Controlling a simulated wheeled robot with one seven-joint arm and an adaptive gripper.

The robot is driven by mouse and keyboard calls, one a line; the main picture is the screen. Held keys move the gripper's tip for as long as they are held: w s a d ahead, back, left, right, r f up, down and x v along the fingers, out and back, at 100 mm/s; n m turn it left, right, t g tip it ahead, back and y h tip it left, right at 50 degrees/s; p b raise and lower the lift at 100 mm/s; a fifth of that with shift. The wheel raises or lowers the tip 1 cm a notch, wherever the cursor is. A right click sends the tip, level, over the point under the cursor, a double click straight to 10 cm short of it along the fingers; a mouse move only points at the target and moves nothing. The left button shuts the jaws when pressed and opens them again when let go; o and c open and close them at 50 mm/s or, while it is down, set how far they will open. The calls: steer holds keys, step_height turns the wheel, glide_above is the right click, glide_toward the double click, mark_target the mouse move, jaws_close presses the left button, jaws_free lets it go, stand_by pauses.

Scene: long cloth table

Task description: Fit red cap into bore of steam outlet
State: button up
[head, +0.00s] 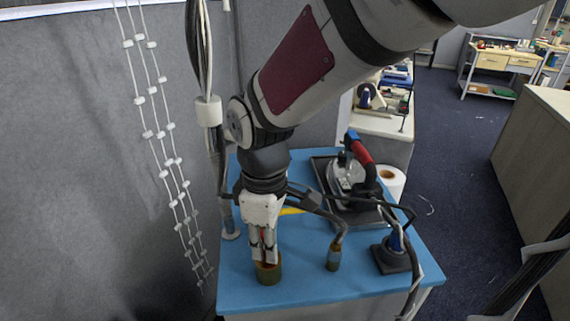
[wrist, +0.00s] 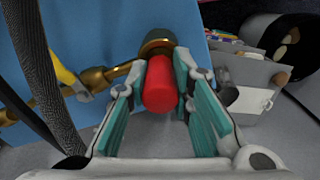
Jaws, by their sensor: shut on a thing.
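The red cap (wrist: 160,88) is between the pads of my gripper (wrist: 160,72), which is shut on it. In the head view my gripper (head: 264,257) points down, with only a thin strip of red showing between the fingers. Directly below is a short brass-coloured cylinder (head: 268,275), apparently the steam outlet, on the blue table. In the wrist view the round brass outlet (wrist: 156,42) lies just beyond the cap's far end. The cap and fingers hide part of its opening, so I cannot tell whether the cap has entered the bore.
On the blue table (head: 300,285) a smaller brass fitting (head: 333,259) with a black hose stands to the right. An iron with a red handle (head: 361,152) rests on a dark tray behind.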

steer(key=shift+f+b, duration=0.3)
steer(key=shift+f, duration=0.55)
steer(key=o, duration=1)
steer(key=shift+c, duration=0.2)
step_height(320, 180, up, 12)
steer(key=s+d+r+m+t, duration=0.1)
steer(key=s+d+m, duration=0.3)
steer(key=d+m, duration=0.4)
steer(key=s+d+r+m+t, duration=0.2)
steer(key=s+d+m+t, duration=0.2)
steer(key=d, duration=1.2)
steer(key=s+m, duration=0.1)
steer(key=m, duration=0.2)
steer(key=shift+d+r+m+t, duration=0.2)
steer(key=shift+d+m+t, duration=0.1)
steer(key=shift+d+m, duration=0.1)
